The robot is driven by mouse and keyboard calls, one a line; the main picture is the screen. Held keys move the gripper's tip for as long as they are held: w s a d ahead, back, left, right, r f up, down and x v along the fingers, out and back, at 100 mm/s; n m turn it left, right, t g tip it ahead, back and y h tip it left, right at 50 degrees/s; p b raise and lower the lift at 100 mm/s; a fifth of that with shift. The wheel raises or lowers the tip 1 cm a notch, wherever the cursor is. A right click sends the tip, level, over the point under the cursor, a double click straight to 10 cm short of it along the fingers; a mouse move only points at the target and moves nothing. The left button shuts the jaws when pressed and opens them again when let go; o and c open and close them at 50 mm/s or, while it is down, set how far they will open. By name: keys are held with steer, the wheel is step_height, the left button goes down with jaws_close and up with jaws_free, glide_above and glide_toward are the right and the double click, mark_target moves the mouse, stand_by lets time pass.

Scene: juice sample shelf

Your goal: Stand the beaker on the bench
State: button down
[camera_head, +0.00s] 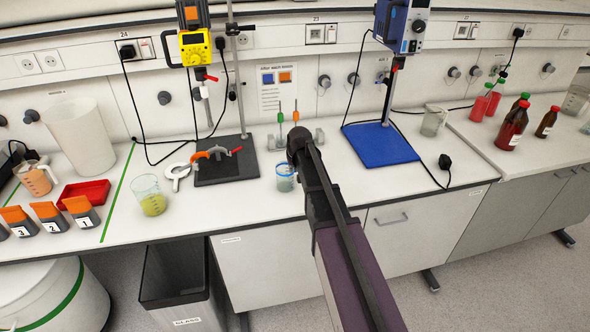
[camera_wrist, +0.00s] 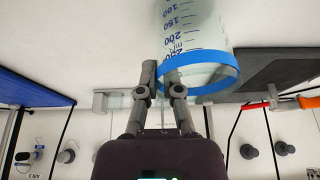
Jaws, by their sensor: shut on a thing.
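The held beaker is clear glass with a blue rim band and blue volume marks. In the wrist view this beaker (camera_wrist: 205,45) fills the top middle and appears upside down because the camera is turned. In the head view the beaker (camera_head: 285,180) shows just left of my arm, over the front middle of the bench (camera_head: 240,205). My gripper (camera_wrist: 160,68) is shut on the beaker's rim wall at its near side. In the head view my arm hides the fingers. The beaker looks upright, with its base close to the bench top; I cannot tell whether it touches.
A black stand base (camera_head: 226,168) with clamps is to the left, and a blue stand base (camera_head: 380,144) is to the right. A beaker of green liquid (camera_head: 151,197) stands further left. The bench front between the stands is mostly clear.

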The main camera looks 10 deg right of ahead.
steer(key=shift+f, duration=0.15)
steer(key=c, duration=0.8)
jaws_free()
steer(key=shift+r, duration=0.2)
steer(key=p+v, duration=1.1)
steer(key=v, duration=0.1)
stand_by(0.4)
steer(key=s+a+g, duration=0.1)
steer(key=s+g, duration=0.1)
steer(key=s, duration=1)
steer(key=s+a+f+g, duration=0.1)
steer(key=s+g, duration=0.1)
steer(key=s, duration=1)
steer(key=shift+s+a+f, duration=0.15)
steer(key=shift+a+f, duration=0.05)
steer(key=shift+a, duration=0.2)
